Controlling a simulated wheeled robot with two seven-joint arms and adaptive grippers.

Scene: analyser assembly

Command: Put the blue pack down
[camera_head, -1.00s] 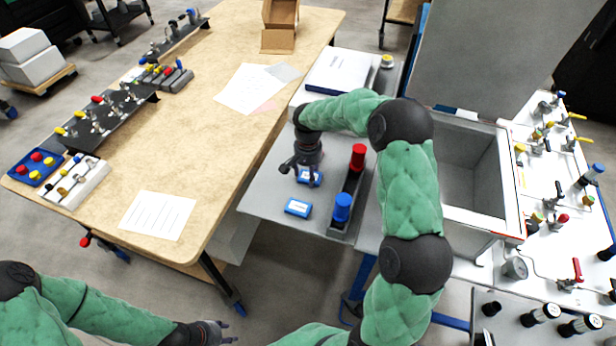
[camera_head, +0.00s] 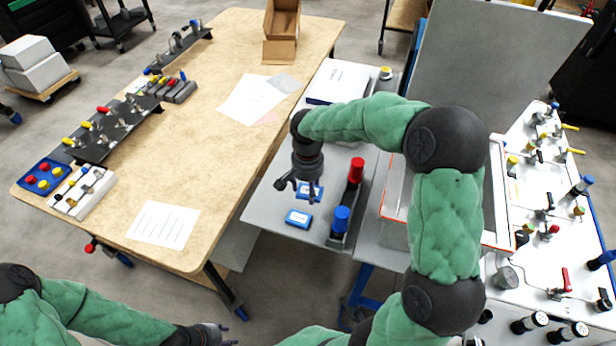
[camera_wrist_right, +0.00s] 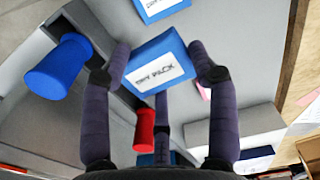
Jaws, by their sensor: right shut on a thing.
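A blue pack (camera_wrist_right: 158,66) with a white label sits between the fingers of my right gripper (camera_wrist_right: 166,72) in the right wrist view. My right gripper (camera_head: 298,186) is shut on it, pointing down over the grey table. In the head view the gripper partly covers this held pack (camera_head: 312,192). I cannot tell whether the pack touches the table. A second blue pack (camera_head: 299,218) lies flat on the grey table just nearer to me; it also shows in the right wrist view (camera_wrist_right: 160,8). My left gripper (camera_head: 212,334) is at the bottom edge, away from the packs; its finger opening is unclear.
A grey holder with a red-capped bottle (camera_head: 355,170) and a blue-capped bottle (camera_head: 340,219) stands right of the packs. A white box (camera_head: 337,82) lies behind. The wooden table (camera_head: 200,120) is to the left. The grey table's left front corner (camera_head: 262,210) is clear.

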